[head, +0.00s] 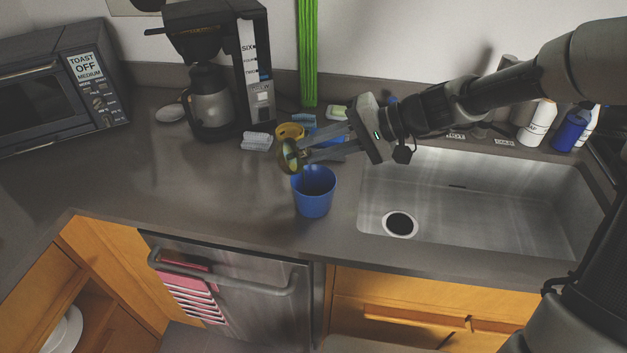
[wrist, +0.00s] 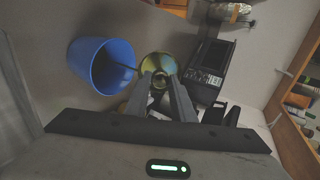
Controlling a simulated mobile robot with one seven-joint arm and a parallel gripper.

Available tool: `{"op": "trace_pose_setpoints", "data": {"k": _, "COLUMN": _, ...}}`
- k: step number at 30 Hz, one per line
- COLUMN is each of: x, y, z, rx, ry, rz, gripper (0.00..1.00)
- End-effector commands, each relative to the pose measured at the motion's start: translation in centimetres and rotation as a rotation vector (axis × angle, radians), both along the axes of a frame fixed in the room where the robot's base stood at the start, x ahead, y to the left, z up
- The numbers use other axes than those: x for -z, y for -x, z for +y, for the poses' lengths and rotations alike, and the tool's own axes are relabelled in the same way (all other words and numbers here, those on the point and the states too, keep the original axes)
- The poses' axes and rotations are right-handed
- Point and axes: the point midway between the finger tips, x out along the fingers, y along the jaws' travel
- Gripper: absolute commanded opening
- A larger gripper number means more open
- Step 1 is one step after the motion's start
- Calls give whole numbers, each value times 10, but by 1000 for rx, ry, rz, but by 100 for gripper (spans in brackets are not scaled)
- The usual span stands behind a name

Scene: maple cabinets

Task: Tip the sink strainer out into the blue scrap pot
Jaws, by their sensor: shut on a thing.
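The blue scrap pot (head: 314,197) stands upright on the counter left of the sink; it also shows in the wrist view (wrist: 86,62). My gripper (head: 303,150) reaches in from the right and is shut on the sink strainer (head: 287,156), a round yellow-green and metallic piece. The strainer is turned on its side, above and just left of the pot's back rim. In the wrist view the strainer (wrist: 150,63) is at my fingertips, beside the pot's opening. I cannot tell whether scraps are in the strainer. The pot's bottom is mostly hidden.
The steel sink (head: 480,200) with an open drain (head: 400,223) lies to the right. Behind the pot are a yellow bowl (head: 290,131), sponges and a grey cloth (head: 257,141). A coffee maker (head: 210,95) and toaster oven (head: 55,95) stand at back left. The left counter is clear.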

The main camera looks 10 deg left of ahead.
Motion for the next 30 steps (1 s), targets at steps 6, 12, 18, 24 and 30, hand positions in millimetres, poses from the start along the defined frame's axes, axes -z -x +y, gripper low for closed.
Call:
{"op": "trace_pose_setpoints", "data": {"k": 6, "x": 2, "y": 0, "z": -2, "rx": 1, "ry": -24, "rz": 1, "gripper": 0}}
{"op": "trace_pose_setpoints", "data": {"k": 12, "x": 2, "y": 0, "z": -3, "rx": 1, "ry": -46, "rz": -1, "gripper": 0}}
{"op": "trace_pose_setpoints", "data": {"k": 18, "x": 3, "y": 0, "z": -4, "rx": 1, "ry": -68, "rz": 1, "gripper": 0}}
{"op": "trace_pose_setpoints", "data": {"k": 24, "x": 4, "y": 0, "z": -6, "rx": 0, "ry": -90, "rz": 0, "gripper": 0}}
{"op": "trace_pose_setpoints", "data": {"k": 30, "x": 5, "y": 0, "z": -7, "rx": 1, "ry": -112, "rz": 0, "gripper": 0}}
